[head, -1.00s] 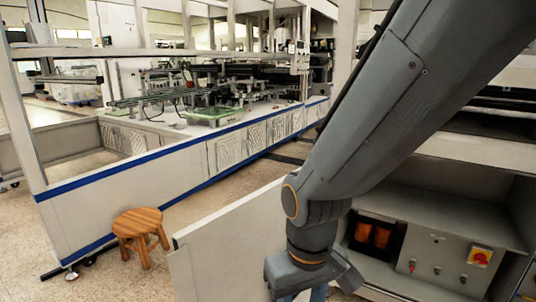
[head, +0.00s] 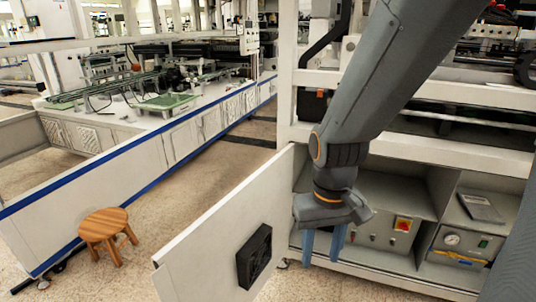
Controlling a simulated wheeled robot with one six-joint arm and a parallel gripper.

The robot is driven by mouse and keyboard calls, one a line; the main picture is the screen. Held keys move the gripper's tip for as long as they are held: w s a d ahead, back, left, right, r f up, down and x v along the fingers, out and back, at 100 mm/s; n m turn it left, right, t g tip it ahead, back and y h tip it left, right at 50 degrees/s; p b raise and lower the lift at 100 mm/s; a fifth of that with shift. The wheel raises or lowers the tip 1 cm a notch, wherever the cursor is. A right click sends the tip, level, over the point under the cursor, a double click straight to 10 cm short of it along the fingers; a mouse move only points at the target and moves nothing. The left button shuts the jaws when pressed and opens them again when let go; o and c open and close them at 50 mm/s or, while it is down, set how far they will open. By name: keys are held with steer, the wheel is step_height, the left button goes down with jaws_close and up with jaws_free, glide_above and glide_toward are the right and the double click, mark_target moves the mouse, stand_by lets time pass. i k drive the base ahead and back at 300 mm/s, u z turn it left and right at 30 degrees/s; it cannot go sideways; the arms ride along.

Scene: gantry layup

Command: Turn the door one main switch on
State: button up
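A red rotary switch on a yellow plate (head: 403,225) sits on a grey control panel (head: 385,242) inside the open cabinet at the lower right. Its handle angle is too small to tell. Small knobs and buttons show on the same panel, to the left of the switch. My gripper (head: 323,243) hangs in front of the cabinet opening, left of the switch and apart from it in the picture. Its two blue fingers point down with a gap between them, and nothing shows between them. My gripper hides part of the cabinet's left inside.
An open white cabinet door (head: 205,262) with a black fan (head: 254,256) stands left of my gripper. A second compartment holds a gauge unit (head: 460,246) and a grey tablet-like item (head: 480,207). A wooden stool (head: 106,230) stands on open floor at the left.

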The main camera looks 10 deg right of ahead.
mark_target(403, 226)
steer(key=z, duration=1.35)
